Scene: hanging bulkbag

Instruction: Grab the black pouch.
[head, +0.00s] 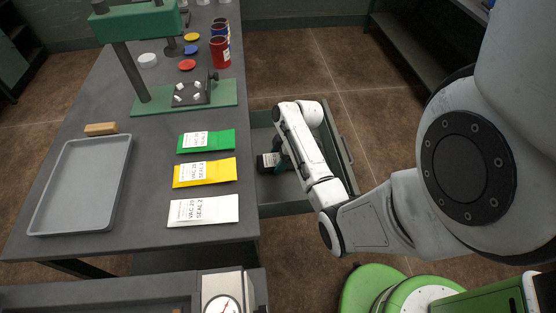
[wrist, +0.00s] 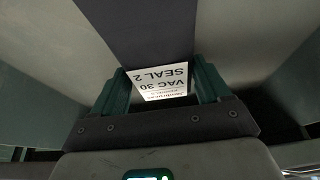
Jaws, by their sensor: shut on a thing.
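The black pouch (head: 263,169) lies in the open drawer at the right side of the bench, with a white label showing. In the wrist view the dark pouch (wrist: 140,35) runs up from between the fingers, and its label reads "VAC 30 SEAL 2". My gripper (head: 280,154) reaches down into the drawer and is shut on the pouch. In the wrist view the green fingers of my gripper (wrist: 158,82) stand on both sides of the label. My arm hides part of the drawer and pouch in the head view.
Green (head: 206,140), yellow (head: 205,172) and white (head: 203,210) pouches lie on the bench beside the drawer (head: 346,160). The drawer walls surround my gripper.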

